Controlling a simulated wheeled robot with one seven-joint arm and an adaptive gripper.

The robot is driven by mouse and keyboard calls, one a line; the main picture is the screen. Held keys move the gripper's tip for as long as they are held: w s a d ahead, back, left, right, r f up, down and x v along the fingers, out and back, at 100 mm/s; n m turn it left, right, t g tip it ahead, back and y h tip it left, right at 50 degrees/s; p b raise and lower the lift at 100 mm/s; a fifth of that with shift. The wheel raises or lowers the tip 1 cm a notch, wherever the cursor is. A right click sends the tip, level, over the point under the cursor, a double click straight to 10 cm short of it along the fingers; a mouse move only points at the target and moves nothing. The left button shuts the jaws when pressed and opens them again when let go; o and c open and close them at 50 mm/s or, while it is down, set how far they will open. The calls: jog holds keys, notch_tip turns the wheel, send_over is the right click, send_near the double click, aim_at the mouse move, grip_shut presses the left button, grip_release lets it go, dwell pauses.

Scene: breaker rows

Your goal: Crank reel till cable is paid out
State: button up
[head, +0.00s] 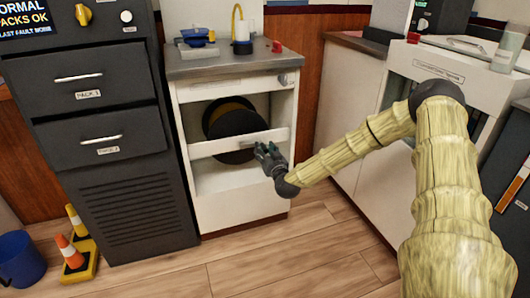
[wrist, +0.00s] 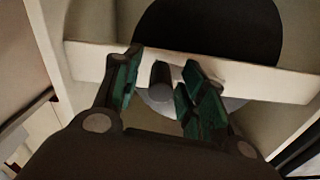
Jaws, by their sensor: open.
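The reel (head: 235,122) is a dark disc with a brownish rim, set in the open bay of a white cabinet. It also shows as a large black disc in the wrist view (wrist: 215,28). A white bar (head: 240,143) crosses the bay in front of it. My gripper (head: 264,150) is at the right part of this bar. In the wrist view its green-padded fingers (wrist: 158,83) are open, one on each side of a short grey knob (wrist: 160,77), apparently the crank's handle. Gaps show between knob and fingers.
A dark drawer cabinet (head: 95,100) stands on the left, with traffic cones (head: 72,252) and a blue bucket (head: 18,260) by it. A white cabinet (head: 350,95) stands on the right behind my arm. The wooden floor in front is clear.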

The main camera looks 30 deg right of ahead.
jog(key=shift+c, duration=0.2)
grip_shut()
jog(key=shift+r+n+p, duration=0.2)
jog(key=shift+n+p, duration=0.1)
jog(key=shift+p, duration=0.25)
jog(key=r+n+p, duration=0.1)
jog(key=r+p, duration=0.1)
jog(key=p, duration=0.1)
jog(key=shift+n+p, duration=0.4)
jog(key=r+n+p, duration=0.1)
jog(key=n+p, duration=0.1)
jog(key=p, duration=0.1)
jog(key=shift+r, duration=0.15)
jog(key=w+a+r+n+p, duration=0.1)
jog(key=a+r+n+p, duration=0.4)
jog(key=n, duration=1)
jog(key=shift+w+a+r+p, duration=0.3)
jog(key=shift+a+p, duration=1)
jog(key=shift+p, duration=0.7)
jog(key=shift+n, duration=0.3)
